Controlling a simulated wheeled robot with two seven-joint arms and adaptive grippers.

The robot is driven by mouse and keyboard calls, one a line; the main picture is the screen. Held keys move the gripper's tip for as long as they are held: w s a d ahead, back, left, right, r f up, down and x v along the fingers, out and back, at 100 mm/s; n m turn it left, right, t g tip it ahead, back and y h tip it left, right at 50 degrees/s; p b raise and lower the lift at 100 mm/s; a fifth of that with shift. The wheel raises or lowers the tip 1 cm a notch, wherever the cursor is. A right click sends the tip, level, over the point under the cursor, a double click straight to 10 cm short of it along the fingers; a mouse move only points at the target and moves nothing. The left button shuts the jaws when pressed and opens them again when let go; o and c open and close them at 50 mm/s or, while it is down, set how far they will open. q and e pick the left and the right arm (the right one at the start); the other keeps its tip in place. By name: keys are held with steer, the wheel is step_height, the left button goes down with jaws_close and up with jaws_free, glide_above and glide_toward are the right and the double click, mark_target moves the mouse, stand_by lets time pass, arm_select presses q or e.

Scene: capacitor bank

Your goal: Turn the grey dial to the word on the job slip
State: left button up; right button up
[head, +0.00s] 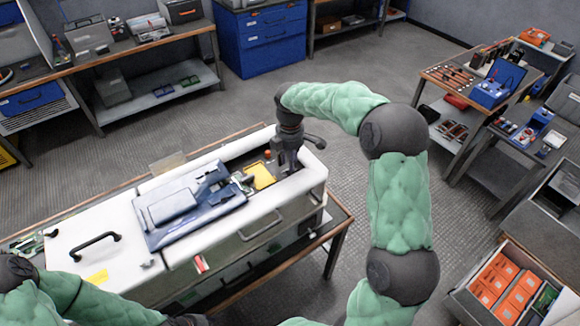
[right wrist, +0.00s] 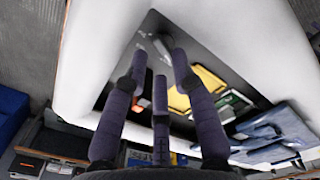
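A long white cabinet (head: 284,205) has an open recess at its right end. My right gripper (head: 290,165) reaches down into this recess, fingers pointing down. In the right wrist view my right gripper (right wrist: 160,62) has its fingers spread with a gap between the tips, over the recess's dark panel (right wrist: 125,62). A small dark grey part lies by the tips; I cannot tell whether it is the grey dial, or whether the fingers touch it. No word on a dial or slip is readable. My left arm is at the lower left; its gripper does not show.
A yellow piece (head: 262,176) lies in the recess beside blue equipment (head: 185,205). A yellow note (head: 97,277) is on the white lid near a black handle (head: 95,243). A blank-looking card (head: 168,162) stands behind the cabinet. Side tables (head: 470,85) are at the right.

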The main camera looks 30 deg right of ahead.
steer(key=shift+f, duration=1.55)
jaws_close()
